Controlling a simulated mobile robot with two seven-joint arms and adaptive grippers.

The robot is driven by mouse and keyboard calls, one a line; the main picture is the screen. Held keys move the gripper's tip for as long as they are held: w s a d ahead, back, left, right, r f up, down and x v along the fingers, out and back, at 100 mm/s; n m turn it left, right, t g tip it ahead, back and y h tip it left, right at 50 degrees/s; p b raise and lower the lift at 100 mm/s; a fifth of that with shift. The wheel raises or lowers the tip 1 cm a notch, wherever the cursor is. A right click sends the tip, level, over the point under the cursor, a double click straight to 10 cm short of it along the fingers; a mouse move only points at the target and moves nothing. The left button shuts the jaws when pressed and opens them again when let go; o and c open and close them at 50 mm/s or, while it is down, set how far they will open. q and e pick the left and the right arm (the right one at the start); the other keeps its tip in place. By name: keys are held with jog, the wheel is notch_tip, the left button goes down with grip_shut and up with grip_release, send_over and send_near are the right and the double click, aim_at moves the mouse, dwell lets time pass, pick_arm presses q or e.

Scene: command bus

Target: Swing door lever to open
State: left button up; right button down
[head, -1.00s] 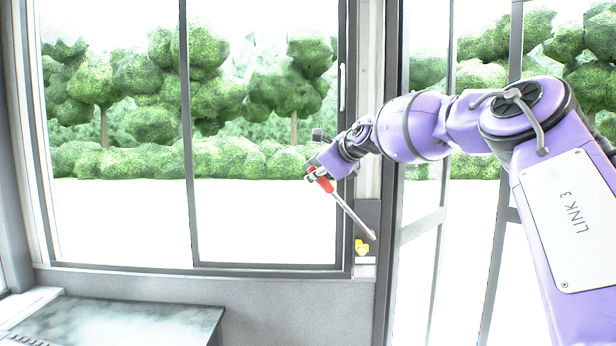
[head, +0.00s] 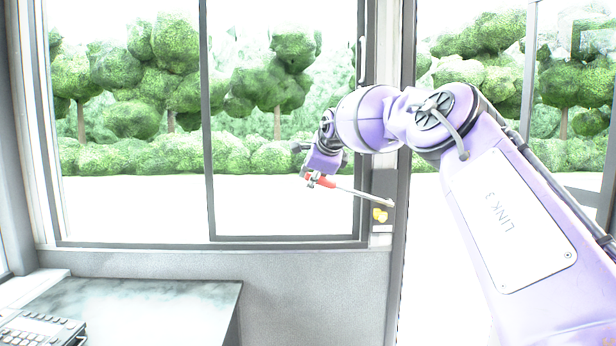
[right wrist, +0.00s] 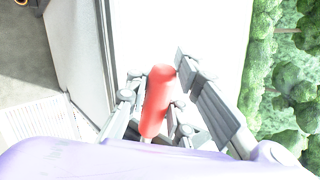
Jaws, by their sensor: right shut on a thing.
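The door lever is a metal rod (head: 362,195) with a red handle (head: 321,181). It runs from the handle down and right to the dark post beside the doorway, sloping only slightly. My right gripper (head: 313,180) is shut on the red handle. In the right wrist view the red handle (right wrist: 158,98) stands between the fingers of my right gripper (right wrist: 155,108). The doorway (head: 440,240) right of the post shows open ground, and framed glass door panels (head: 530,70) show at the far right. My left gripper is not in view.
A large sliding window (head: 130,210) is behind the lever. A grey desk (head: 150,300) with a keypad device (head: 42,328) stands at lower left.

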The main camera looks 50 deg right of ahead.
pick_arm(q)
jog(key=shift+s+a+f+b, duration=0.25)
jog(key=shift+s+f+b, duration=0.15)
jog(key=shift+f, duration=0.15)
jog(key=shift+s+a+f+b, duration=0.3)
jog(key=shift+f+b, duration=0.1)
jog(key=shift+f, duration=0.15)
pick_arm(e)
jog(key=shift+n+g+h, duration=0.3)
jog(key=shift+g+h, duration=0.1)
jog(key=shift+g, duration=0.3)
jog(key=f, duration=0.4)
jog(key=shift+w+a+f, duration=0.25)
jog(key=shift+a+f, duration=0.05)
jog(key=shift+a, duration=0.1)
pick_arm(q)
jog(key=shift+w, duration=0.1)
pick_arm(e)
jog(key=c, duration=1.7)
grip_release()
jog(key=shift+s+a, duration=0.1)
jog(key=shift+o, duration=0.8)
jog(key=shift+r, duration=0.2)
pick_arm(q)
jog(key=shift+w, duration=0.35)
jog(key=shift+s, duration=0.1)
